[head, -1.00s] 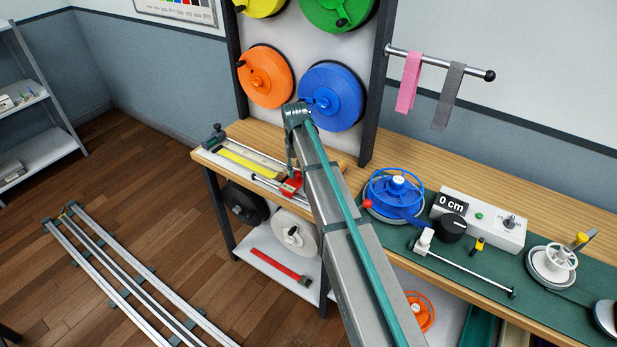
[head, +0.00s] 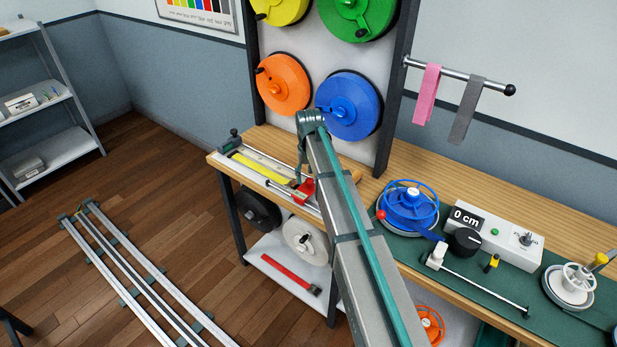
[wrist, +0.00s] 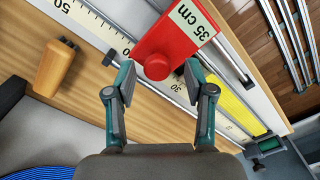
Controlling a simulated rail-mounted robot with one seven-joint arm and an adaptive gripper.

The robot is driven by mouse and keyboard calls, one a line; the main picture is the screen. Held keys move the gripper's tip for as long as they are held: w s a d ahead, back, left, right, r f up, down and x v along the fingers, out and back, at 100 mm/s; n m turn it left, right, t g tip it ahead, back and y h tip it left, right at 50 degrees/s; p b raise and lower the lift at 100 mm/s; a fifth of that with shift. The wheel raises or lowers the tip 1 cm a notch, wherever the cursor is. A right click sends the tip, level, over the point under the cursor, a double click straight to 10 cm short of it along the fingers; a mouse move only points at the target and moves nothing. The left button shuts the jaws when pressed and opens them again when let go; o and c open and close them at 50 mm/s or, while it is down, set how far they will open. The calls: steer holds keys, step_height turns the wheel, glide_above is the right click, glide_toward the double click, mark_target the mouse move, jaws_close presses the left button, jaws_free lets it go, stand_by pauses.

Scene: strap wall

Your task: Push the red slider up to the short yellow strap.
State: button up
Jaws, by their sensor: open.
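The red slider (wrist: 172,45) sits on its rail at the ruler, with a "35 cm" label and a round red knob (wrist: 157,66) facing my gripper. In the head view the red slider (head: 304,191) shows partly beside my arm. The short yellow strap (wrist: 233,107) lies along the ruler in the wrist view, right of and below the slider. It also shows in the head view (head: 262,168), left of the slider with a gap between them. My gripper (wrist: 152,80) is open, its fingertips on either side of the knob. Whether they touch it I cannot tell.
A wooden handle (wrist: 54,68) lies left of the slider in the wrist view. A dark end clamp (head: 231,140) stands at the far left of the ruler. The blue winder (head: 410,205) and a control box (head: 497,238) stand on the right of the bench.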

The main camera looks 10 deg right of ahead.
step_height(320, 180, up, 12)
stand_by(0.5)
